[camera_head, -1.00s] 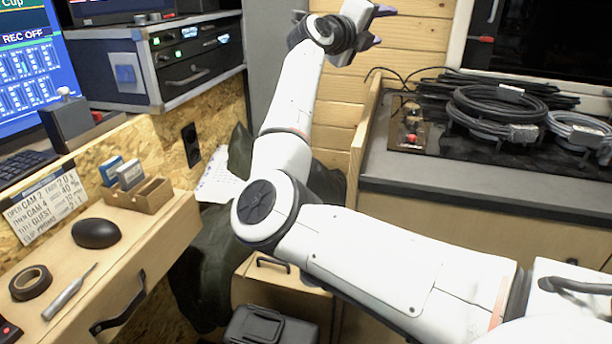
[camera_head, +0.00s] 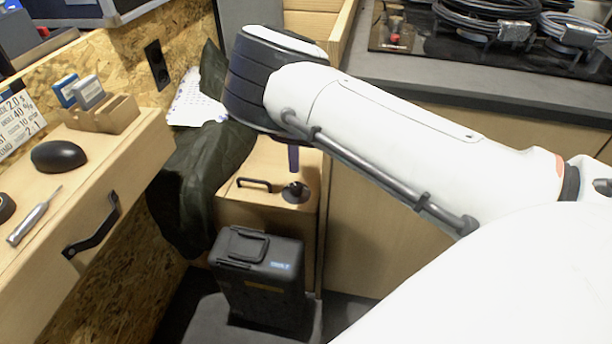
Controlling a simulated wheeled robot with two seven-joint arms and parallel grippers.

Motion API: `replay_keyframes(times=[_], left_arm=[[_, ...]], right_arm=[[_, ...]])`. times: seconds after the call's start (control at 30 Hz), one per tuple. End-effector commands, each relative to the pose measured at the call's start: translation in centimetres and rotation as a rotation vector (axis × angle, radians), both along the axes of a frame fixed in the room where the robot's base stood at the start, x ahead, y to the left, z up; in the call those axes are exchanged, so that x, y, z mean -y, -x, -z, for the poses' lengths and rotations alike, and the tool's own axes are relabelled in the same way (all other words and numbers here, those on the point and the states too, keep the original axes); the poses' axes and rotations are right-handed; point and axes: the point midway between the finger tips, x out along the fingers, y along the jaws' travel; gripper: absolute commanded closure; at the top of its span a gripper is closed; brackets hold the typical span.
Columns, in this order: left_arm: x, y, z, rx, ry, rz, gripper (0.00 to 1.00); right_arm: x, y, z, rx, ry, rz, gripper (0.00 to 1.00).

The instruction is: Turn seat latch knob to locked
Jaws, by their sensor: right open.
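A small round black knob (camera_head: 296,192), which I take for the seat latch knob, sits on top of a light wooden box seat (camera_head: 268,212). Whether its setting is locked cannot be read from here. My right arm comes in from the right, and its forearm hides most of the hand. The jaws are open, and the other finger is hidden. My left gripper is not in view.
A black handle (camera_head: 254,185) lies beside the knob. A black case (camera_head: 258,275) stands in front of the seat. A dark green cloth (camera_head: 200,180) hangs at its left. A desk with a mouse (camera_head: 59,156) is at left, a grey counter (camera_head: 470,95) with cables at right.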

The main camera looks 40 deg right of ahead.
Motion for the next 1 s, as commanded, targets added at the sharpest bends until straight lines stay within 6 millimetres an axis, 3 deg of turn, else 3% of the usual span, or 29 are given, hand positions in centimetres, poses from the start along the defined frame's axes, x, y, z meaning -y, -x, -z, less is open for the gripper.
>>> replay_keyframes(times=[0.5,0.7,0.97,1.0], left_arm=[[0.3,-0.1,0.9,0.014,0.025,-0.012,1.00],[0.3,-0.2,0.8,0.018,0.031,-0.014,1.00],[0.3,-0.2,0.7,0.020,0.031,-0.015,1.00],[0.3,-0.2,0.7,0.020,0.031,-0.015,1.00]], right_arm=[[0.1,0.2,8.7,-0.002,-0.002,-0.001,0.54],[0.2,0.1,9.9,-0.001,0.000,0.000,0.54],[0.2,0.1,10.0,-0.001,0.001,0.001,0.54],[0.2,0.1,10.0,-0.001,0.001,0.001,0.57]])
